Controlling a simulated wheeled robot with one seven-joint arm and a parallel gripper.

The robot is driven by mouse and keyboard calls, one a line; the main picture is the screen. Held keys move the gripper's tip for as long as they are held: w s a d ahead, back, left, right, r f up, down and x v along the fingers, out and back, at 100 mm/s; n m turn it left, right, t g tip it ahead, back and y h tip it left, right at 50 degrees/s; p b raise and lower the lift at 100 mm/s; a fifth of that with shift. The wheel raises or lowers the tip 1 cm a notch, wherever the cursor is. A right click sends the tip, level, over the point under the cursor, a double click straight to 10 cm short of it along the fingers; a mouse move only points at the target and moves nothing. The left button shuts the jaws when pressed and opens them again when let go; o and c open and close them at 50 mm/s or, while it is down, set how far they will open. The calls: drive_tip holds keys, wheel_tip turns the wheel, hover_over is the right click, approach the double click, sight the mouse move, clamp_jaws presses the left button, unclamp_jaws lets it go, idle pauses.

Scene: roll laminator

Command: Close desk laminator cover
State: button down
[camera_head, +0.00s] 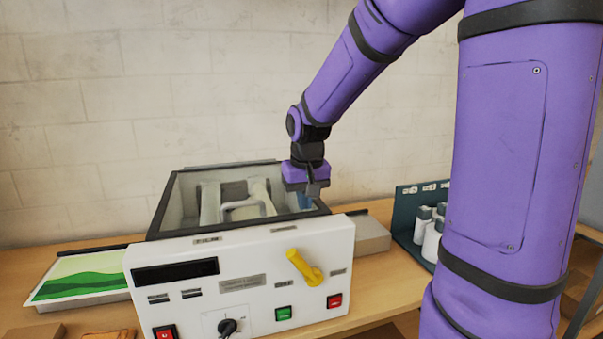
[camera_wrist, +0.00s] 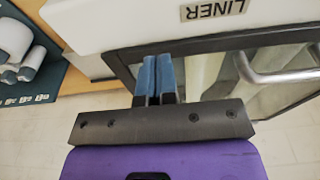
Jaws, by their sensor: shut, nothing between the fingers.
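The desk laminator (camera_head: 240,275) is a white box with a control front, standing on the wooden table. Its cover (camera_head: 168,205) is a dark frame with a clear pane and a curved metal handle (camera_head: 246,204). The handle also shows in the wrist view (camera_wrist: 270,72). Pale rollers show through the pane; I cannot tell how far the cover is open. My gripper (camera_head: 315,190) is at the right edge of the cover frame, fingers pointing down. In the wrist view its blue-tipped fingers (camera_wrist: 157,72) are together and empty, close to the dark frame; contact is unclear.
A yellow lever (camera_head: 305,268) stands out from the laminator's front. A tray with a green picture (camera_head: 80,276) lies at the left. A dark green rack with white bottles (camera_head: 425,225) stands at the right. The wall is behind.

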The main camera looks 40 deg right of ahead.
drive_tip(key=s+a+r, duration=0.2)
drive_tip(key=s+r, duration=0.3)
drive_tip(key=r, duration=0.5)
drive_tip(key=shift+s, duration=0.4)
drive_tip(key=shift+s, duration=0.1)
drive_tip(key=s+a+n+t, duration=0.1)
drive_tip(key=s+a, duration=0.2)
drive_tip(key=s, duration=0.4)
drive_tip(key=s+a+f+n+t, duration=0.1)
drive_tip(key=s+a+n+t, duration=0.1)
drive_tip(key=s, duration=0.5)
drive_tip(key=shift+s+a+n+t, duration=0.3)
drive_tip(key=shift+s+a, duration=0.1)
drive_tip(key=shift+a, duration=0.2)
